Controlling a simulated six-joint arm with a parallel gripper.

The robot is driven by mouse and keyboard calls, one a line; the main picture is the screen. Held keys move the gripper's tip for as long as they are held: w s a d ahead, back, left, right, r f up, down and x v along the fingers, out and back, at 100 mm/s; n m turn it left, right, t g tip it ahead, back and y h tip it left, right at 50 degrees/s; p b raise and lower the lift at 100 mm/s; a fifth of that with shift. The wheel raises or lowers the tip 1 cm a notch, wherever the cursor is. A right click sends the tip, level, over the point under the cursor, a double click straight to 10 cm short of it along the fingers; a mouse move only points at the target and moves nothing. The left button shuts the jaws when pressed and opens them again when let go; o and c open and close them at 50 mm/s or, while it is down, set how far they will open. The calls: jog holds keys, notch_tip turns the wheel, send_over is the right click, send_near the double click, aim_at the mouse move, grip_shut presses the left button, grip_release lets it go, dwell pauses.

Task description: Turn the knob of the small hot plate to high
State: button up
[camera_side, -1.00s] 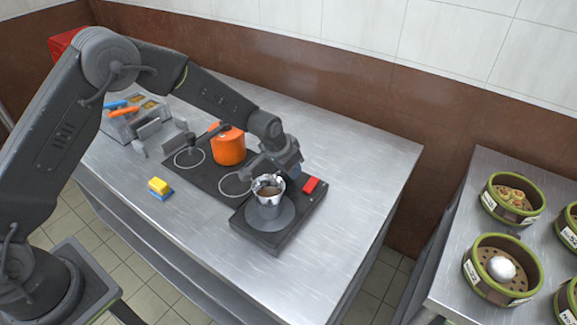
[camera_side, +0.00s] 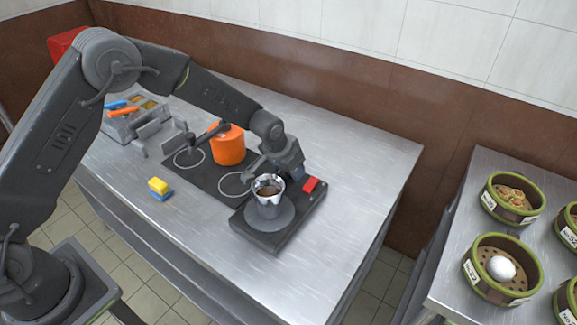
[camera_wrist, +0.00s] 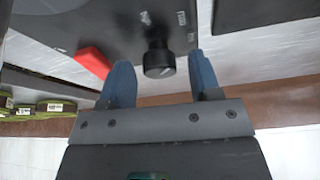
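The small hot plate (camera_side: 249,233) is a dark slab on the steel table, with a round burner. A metal pot (camera_side: 268,209) with brown contents stands on that burner. In the wrist view the black knob (camera_wrist: 158,60) sticks out from the hot plate's edge, with small white marks beside it. My gripper (camera_wrist: 162,80) is open, its two blue fingers on either side of the knob with a gap to each. In the side view my gripper (camera_side: 297,174) is low behind the pot, and the knob is hidden.
A red block (camera_side: 312,184) lies on the hot plate near my gripper; it also shows in the wrist view (camera_wrist: 93,62). An orange pot (camera_side: 228,150) stands on the dark two-ring cooktop (camera_side: 209,178). A yellow-and-blue sponge (camera_side: 160,187) lies on the table. Steamers (camera_side: 503,269) stand at right.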

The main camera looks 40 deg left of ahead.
jog(key=v, duration=1.3)
jog(key=shift+r, duration=0.45)
jog(key=shift+w+m+g, duration=1)
jog(key=shift+w+g, duration=1.3)
jog(key=shift+w, duration=0.5)
jog(key=f, duration=1.3)
jog(key=shift+s+d, duration=0.1)
jog(key=shift+d, duration=0.2)
jog(key=c, duration=0.9)
